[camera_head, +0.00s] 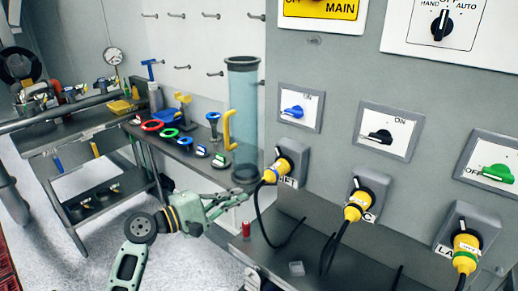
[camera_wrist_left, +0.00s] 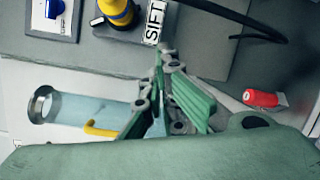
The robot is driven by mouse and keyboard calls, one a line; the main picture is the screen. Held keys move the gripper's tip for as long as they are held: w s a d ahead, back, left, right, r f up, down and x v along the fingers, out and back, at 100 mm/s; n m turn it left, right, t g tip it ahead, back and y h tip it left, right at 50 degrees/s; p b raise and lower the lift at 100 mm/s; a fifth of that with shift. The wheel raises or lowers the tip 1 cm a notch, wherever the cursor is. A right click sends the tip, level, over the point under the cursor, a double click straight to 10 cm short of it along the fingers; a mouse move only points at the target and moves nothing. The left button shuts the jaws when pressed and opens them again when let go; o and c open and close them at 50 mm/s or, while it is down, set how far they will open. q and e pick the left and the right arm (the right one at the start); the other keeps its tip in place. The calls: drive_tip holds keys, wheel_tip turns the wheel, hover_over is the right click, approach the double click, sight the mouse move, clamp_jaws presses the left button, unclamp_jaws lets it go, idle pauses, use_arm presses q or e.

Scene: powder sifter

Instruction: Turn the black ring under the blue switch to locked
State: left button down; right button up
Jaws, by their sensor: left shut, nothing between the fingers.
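The blue switch (camera_head: 293,112) sits on a white plate on the grey cabinet; part of it also shows in the wrist view (camera_wrist_left: 54,8). Below it, a yellow plug (camera_head: 271,174) is in a grey socket, with a black ring (camera_head: 284,164) where they meet. In the wrist view the plug (camera_wrist_left: 117,12) is at the top edge and the ring is hard to make out. My left gripper (camera_head: 238,196) is shut and empty, below and left of the plug, apart from it. It shows in the wrist view too (camera_wrist_left: 165,58). My right gripper is not visible.
Two more yellow plugs (camera_head: 357,205) (camera_head: 466,250) with hanging black cables are to the right. A clear cylinder (camera_head: 243,120) stands left of the cabinet. A bench (camera_head: 185,155) holds several tools.

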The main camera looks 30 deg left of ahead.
use_arm(q)
drive_tip(key=a+r+n+t, duration=0.2)
drive_tip(key=a+r+n, duration=0.1)
drive_tip(key=a+r, duration=0.15)
drive_tip(key=w+d+r+p, duration=0.4)
drive_tip(key=w+d+p, duration=0.2)
drive_tip(key=w, duration=0.3)
drive_tip(key=shift+d+y+p, duration=0.35)
drive_tip(key=shift+y, duration=0.05)
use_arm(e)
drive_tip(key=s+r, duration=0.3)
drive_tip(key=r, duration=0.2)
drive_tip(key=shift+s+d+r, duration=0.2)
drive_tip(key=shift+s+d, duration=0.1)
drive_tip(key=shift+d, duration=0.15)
use_arm(q)
drive_tip(key=shift+w+f, duration=0.1)
